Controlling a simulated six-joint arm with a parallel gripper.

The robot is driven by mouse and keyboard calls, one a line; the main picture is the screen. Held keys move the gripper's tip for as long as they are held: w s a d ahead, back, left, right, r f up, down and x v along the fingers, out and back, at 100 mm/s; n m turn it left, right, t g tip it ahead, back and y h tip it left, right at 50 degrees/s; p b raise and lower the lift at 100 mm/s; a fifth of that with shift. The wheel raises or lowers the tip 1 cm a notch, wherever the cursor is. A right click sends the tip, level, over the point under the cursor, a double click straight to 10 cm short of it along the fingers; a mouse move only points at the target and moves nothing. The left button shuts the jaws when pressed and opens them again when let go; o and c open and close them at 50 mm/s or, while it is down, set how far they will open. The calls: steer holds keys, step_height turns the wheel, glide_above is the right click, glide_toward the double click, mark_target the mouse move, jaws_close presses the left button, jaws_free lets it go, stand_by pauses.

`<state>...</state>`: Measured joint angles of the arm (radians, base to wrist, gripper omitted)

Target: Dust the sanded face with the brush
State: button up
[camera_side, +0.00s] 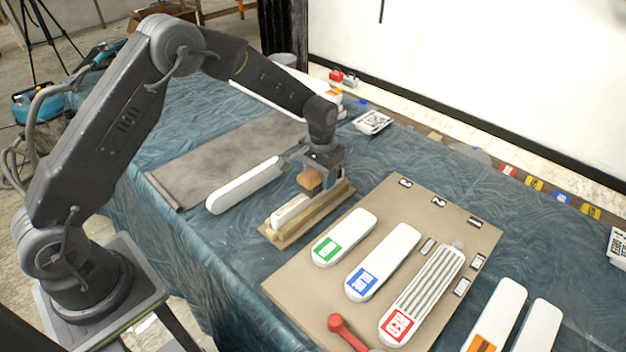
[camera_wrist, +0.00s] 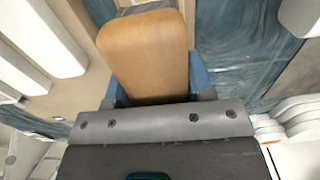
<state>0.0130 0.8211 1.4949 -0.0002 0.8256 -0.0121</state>
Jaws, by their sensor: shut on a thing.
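My gripper (camera_side: 320,172) is shut on a light-brown wooden block (camera_side: 309,180), which looks like the brush's handle. In the wrist view the block (camera_wrist: 145,50) sits between the blue fingers of my gripper (camera_wrist: 155,85). No bristles show, so I cannot tell what its underside touches. Directly below is a wooden cradle (camera_side: 276,237) with a long white piece (camera_side: 290,210) lying in it. The white piece's far part is hidden under the block and gripper. I cannot tell whether its upper face is sanded.
A long white bar (camera_side: 243,186) lies left of the cradle by a grey mat (camera_side: 215,160). A tan board (camera_side: 290,285) at right holds white pieces with green (camera_side: 327,249), blue (camera_side: 362,283) and red (camera_side: 398,322) labels. A red-handled tool (camera_side: 345,332) lies at its front.

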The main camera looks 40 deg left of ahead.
steer(key=shift+w, duration=3.5)
step_height(320, 180, up, 8)
